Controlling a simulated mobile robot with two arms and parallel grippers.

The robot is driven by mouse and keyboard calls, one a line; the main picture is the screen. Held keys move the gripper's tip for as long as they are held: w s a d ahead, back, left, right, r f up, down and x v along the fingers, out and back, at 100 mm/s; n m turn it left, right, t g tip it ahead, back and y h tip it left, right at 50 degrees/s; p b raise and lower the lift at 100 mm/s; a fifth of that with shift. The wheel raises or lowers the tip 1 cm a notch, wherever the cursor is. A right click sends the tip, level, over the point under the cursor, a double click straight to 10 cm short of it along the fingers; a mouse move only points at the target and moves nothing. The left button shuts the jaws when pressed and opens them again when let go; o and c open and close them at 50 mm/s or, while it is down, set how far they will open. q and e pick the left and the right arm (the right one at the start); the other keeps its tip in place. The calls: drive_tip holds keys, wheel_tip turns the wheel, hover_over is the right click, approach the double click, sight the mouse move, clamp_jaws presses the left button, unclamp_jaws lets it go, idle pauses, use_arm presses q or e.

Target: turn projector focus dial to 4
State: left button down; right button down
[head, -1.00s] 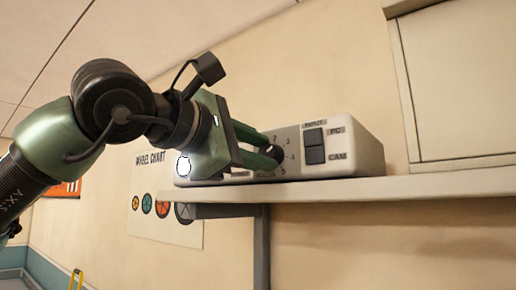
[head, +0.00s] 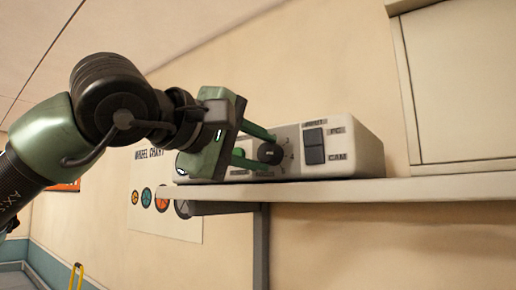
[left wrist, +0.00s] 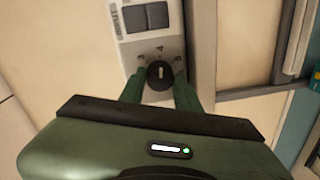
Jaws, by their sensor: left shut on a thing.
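The projector (head: 345,140) is a pale box on a wall shelf, with a dark round focus dial (head: 269,153) on its front. Numbers are printed around the dial; a 4 shows to its right in the head view. My left gripper (head: 267,151) is shut on the dial, one green finger above it and one below. In the left wrist view, the dial (left wrist: 159,76) sits between the two fingers (left wrist: 160,84). A small pale mark shows on its face, but I cannot read the number it points to. My right gripper is not in view.
The shelf (head: 400,190) runs right under the projector, on a dark bracket (head: 262,245). A black switch (head: 314,146) with PC and CAM labels is right of the dial. A wheel chart (head: 165,222) hangs on the wall below left. A cabinet (head: 460,85) is at upper right.

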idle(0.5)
use_arm(q)
drive_tip(key=c, duration=1)
unclamp_jaws()
drive_tip(key=shift+d, duration=0.1)
drive_tip(key=b+v, duration=0.3)
drive_tip(key=v, duration=0.4)
drive_tip(key=shift+s+a+f, duration=0.1)
drive_tip(key=shift+s+a, duration=0.15)
drive_tip(key=shift+s, duration=0.05)
